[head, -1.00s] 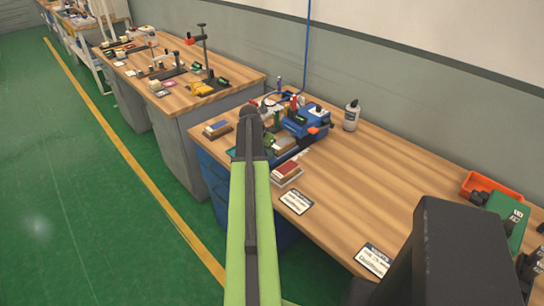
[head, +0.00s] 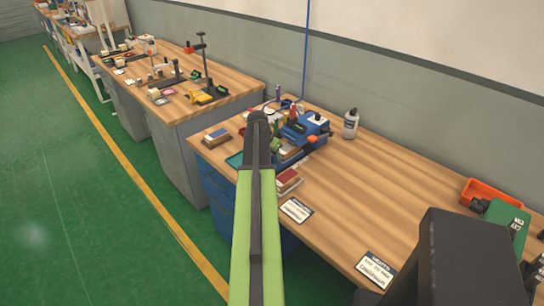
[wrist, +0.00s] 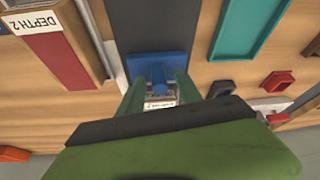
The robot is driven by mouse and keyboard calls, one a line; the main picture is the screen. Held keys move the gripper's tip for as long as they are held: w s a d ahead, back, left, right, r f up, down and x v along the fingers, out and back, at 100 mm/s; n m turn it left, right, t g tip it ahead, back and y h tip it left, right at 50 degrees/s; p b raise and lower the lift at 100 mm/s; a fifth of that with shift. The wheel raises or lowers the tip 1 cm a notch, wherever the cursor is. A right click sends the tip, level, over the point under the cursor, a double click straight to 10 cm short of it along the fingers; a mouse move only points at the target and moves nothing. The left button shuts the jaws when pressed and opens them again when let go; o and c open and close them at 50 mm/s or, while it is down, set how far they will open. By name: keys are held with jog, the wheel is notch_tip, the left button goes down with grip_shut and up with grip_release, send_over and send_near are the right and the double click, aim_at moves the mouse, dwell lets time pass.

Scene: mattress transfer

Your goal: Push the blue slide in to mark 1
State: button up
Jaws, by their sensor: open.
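In the wrist view, the blue slide (wrist: 158,66) lies at the near end of a dark grey track (wrist: 150,25), with an upright blue tab toward me. My gripper (wrist: 160,88) is open, its two green fingers on either side of the blue tab. I cannot tell whether either finger touches it. A small white label (wrist: 160,104) with unreadable print shows between the fingers. Mark 1 cannot be made out. In the head view my arm covers the spot, and the slide cannot be told apart there.
Left of the track is a wooden block with a red face (wrist: 60,62) and a "DEPTH 2" label. In the head view, a blue machine (head: 305,130) and a bottle (head: 350,124) stand on the bench.

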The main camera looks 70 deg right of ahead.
jog(key=p+v, duration=1.6)
jog(key=v, duration=0.1)
jog(key=shift+r, duration=0.2)
